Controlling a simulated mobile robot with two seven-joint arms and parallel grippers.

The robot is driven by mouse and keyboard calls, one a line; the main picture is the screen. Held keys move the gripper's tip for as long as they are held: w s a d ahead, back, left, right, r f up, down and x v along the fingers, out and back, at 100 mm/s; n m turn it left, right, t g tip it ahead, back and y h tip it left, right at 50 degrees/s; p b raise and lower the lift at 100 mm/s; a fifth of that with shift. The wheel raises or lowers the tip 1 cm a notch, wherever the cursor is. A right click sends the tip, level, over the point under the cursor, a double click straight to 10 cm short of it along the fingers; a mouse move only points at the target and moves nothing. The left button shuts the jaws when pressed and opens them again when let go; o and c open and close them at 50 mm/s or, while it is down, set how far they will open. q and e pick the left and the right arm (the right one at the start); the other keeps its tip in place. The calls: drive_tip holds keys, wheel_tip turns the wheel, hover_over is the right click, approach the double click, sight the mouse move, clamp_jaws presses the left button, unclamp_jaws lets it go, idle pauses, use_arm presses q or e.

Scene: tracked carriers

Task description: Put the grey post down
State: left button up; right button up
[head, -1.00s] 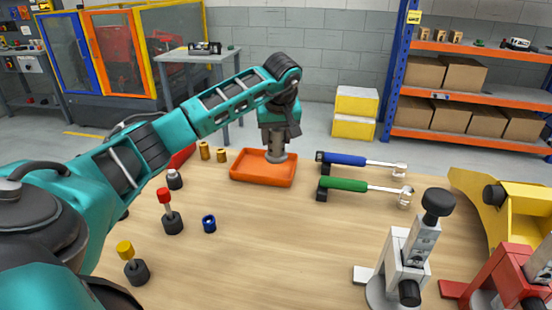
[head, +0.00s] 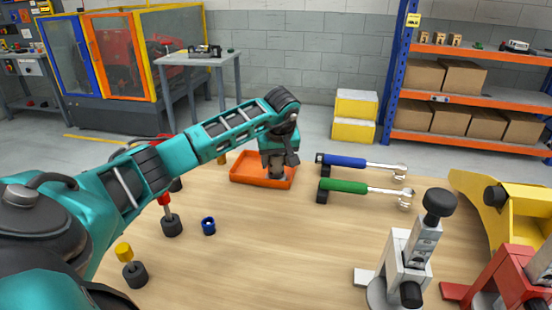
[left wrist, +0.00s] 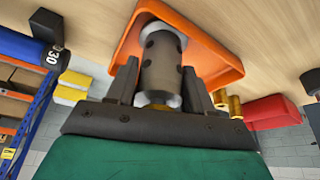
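The grey post (left wrist: 161,70) stands in the orange tray (head: 250,181), its flanged foot at the tray floor as far as I can tell. The tray also shows in the left wrist view (left wrist: 216,62). My left gripper (head: 279,164) is over the tray, pointing down. In the left wrist view its fingers (left wrist: 160,88) stand either side of the post with narrow gaps, so it looks open around it. In the head view the gripper hides the upper post. My right gripper is not in view.
Right of the tray lie a blue-handled tool (head: 345,160) and a green-handled tool (head: 345,186). Clamps (head: 405,262) stand front right. The table middle is clear.

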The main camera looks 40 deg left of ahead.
use_arm(q)
drive_tip(key=o, duration=0.4)
drive_tip(key=shift+d+r, duration=0.1)
drive_tip(key=shift+r, duration=0.5)
drive_tip(key=p+v, duration=0.1)
drive_tip(key=v, duration=1)
drive_tip(key=shift+s+d, duration=0.15)
